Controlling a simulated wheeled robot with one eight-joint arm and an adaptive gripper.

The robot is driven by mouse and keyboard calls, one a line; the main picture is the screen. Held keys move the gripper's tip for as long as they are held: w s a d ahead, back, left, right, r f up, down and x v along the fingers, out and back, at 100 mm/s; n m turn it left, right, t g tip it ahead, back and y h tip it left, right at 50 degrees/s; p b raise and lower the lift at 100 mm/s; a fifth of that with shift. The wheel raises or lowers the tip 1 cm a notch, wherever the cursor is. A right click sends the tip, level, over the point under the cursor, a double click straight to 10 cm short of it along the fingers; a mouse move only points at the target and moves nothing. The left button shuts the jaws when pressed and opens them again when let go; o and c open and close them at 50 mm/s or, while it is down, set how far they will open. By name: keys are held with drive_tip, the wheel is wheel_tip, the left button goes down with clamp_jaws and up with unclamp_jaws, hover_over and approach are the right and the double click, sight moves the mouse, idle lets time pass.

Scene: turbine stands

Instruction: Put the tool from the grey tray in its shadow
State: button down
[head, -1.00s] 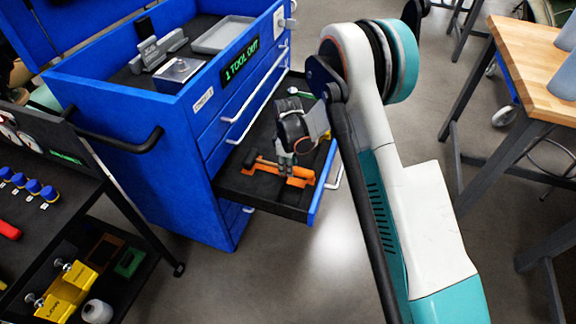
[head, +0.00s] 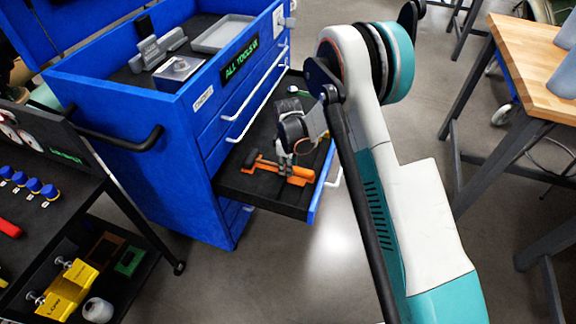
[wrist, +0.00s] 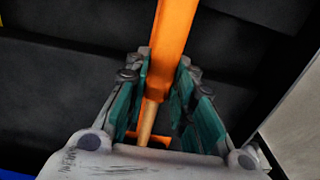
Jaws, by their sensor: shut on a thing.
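The orange tool (head: 262,166) lies in the dark lining of the open drawer (head: 240,186) of the blue cabinet, with a wider orange part at its right end. The grey tray (head: 226,35) on the cabinet top looks empty. My gripper (head: 289,153) is low over the drawer at the tool. In the wrist view, the teal-padded fingers of my gripper (wrist: 164,66) are on both sides of the orange tool (wrist: 176,25), shut on it. A tan shaft and an orange crosspiece show between the fingers. The fingers hide part of the tool, and its exact fit in the recess cannot be told.
The green sign (head: 241,61) on the cabinet appears to read "ALL TOOLS IN", partly cut off. A dark cart (head: 95,185) stands at left, a wooden-topped bench (head: 530,60) at right. The drawer walls are close around my gripper. Floor before the drawer is clear.

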drive_tip(key=shift+s+f, duration=0.2)
drive_tip(key=shift+f, duration=0.25)
drive_tip(key=c, duration=1.4)
unclamp_jaws()
drive_tip(key=shift+w+f, duration=0.15)
drive_tip(key=shift+o, duration=0.5)
drive_tip(key=shift+a, duration=0.1)
drive_tip(key=shift+o, duration=0.9)
drive_tip(key=shift+r, duration=0.2)
drive_tip(key=shift+r+p, duration=1.55)
drive_tip(key=shift+r, duration=2)
